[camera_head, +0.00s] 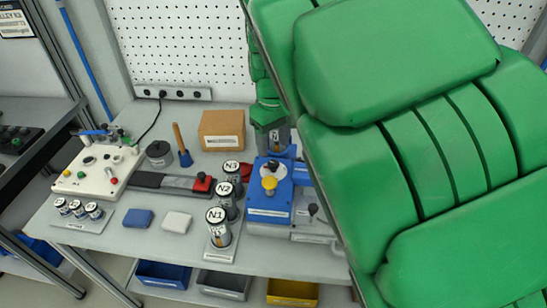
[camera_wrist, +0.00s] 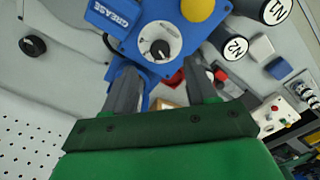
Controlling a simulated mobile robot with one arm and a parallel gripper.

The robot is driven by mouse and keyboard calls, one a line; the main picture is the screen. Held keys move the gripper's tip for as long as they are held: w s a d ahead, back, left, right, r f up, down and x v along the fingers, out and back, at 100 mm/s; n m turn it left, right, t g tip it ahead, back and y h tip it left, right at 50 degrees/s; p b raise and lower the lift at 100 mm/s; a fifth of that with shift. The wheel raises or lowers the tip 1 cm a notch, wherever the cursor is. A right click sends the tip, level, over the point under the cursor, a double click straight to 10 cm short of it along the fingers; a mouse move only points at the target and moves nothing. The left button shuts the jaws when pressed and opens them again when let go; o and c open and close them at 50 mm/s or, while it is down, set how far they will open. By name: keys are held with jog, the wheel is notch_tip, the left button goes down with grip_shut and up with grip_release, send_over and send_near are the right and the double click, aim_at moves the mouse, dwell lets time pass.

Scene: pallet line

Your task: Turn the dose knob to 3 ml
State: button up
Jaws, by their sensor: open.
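The dose knob (camera_wrist: 160,49) is a small black knob with a light mark, on a round pale dial (camera_wrist: 148,36) of the blue grease unit (camera_wrist: 128,20). The dial's numbers are too small to read. In the wrist view my gripper (camera_wrist: 160,69) is open, with one grey finger on each side below the knob and nothing between them. I cannot tell how far above the knob the fingertips are. In the head view the blue grease unit (camera_head: 268,216) stands at the table's right, and my gripper (camera_head: 278,140) is behind it, partly hidden.
A yellow button (camera_head: 269,183) tops the unit. Canisters N1 (camera_head: 218,234), N2 (camera_head: 226,207) and N3 (camera_head: 232,182) stand close to its left. A cardboard box (camera_head: 222,130) is behind. Another black knob (camera_wrist: 33,45) sits on a grey surface. My arm hides the right side.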

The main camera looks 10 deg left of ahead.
aim_at(273, 162)
notch_tip(273, 162, down, 6)
jog(key=shift+r, duration=0.1)
jog(key=shift+c, duration=0.3)
jog(key=c, duration=1)
